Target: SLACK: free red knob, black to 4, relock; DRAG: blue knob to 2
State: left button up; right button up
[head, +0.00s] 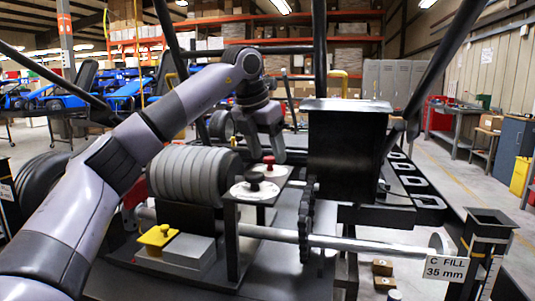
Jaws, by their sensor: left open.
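The red knob (269,160) sits on a pale plate at the back of a small black stand, right of the grey ribbed cylinder. The black knob (254,179) stands in front of it on a round white dial (254,191); the dial's marks are too small to read. My left gripper (265,152) points down just above and behind the red knob, with its jaws open. I cannot tell whether a finger touches the knob. No blue knob and no SLACK or DRAG label can be made out. My right gripper is not in view.
A black box (347,152) stands right of the gripper. A chain and sprocket (307,215) and a silver axle (380,246) lie in front. A yellow-topped block (157,236) is at lower left. A "C FILL 35 mm" sign (445,267) hangs at lower right.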

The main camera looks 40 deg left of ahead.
pick_arm(q)
jog(key=shift+w+f, duration=0.15)
jog(key=shift+f, duration=0.2)
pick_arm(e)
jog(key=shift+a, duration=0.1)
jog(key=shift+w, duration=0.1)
